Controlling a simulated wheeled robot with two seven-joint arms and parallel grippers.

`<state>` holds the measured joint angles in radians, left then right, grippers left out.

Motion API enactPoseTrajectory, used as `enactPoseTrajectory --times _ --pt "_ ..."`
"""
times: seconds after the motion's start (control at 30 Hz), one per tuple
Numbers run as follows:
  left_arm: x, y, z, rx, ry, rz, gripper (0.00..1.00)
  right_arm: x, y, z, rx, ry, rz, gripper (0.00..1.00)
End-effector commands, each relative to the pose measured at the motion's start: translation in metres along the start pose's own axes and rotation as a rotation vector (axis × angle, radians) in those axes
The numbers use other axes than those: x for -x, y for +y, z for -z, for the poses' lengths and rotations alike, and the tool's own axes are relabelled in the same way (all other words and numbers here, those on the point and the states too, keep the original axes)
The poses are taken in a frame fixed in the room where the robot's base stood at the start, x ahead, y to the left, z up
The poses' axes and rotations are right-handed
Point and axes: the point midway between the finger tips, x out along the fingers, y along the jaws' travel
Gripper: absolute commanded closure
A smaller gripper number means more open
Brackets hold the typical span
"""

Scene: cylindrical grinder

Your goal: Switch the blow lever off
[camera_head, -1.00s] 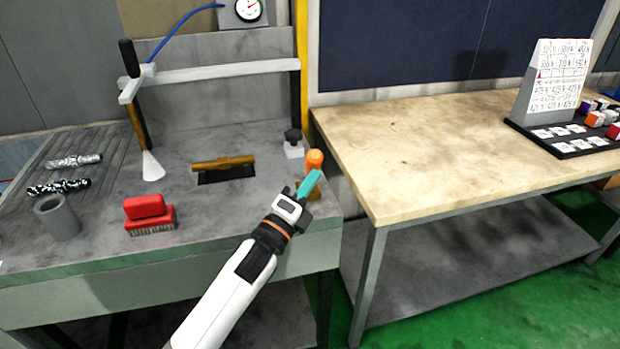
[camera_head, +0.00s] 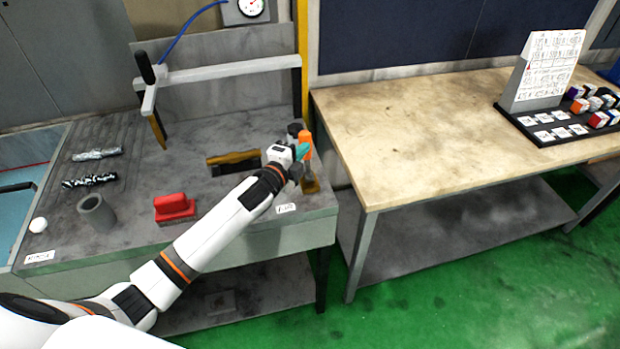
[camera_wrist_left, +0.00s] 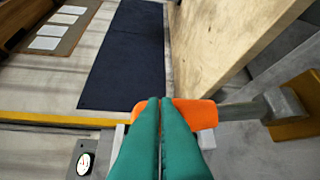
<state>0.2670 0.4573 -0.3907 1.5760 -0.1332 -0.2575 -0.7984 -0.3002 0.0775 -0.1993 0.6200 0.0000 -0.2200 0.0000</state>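My right gripper is out of view.
On the grey bench are a red brush (camera_head: 174,206), a grey cylinder (camera_head: 97,213), a brass-coloured piece (camera_head: 233,161) and two patterned rods. A black knob (camera_head: 294,130) is close behind my gripper. The wooden table (camera_head: 420,130) to the right is mostly clear.

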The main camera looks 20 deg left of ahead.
Motion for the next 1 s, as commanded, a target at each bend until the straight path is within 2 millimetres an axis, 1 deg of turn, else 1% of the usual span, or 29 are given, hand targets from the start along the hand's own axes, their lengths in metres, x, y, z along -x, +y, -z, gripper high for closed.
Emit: enactPoseTrajectory --times 0.13,0.4,1.0 --pt "-0.007 0.003 0.006 -0.003 -0.001 -0.005 1.0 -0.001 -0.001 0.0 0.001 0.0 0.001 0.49" --pt "-0.013 0.004 0.013 -0.003 -0.002 -0.004 1.0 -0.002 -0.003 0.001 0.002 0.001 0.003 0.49" --pt "-0.015 0.005 0.015 -0.004 0.001 -0.005 1.0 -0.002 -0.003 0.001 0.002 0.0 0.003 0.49"
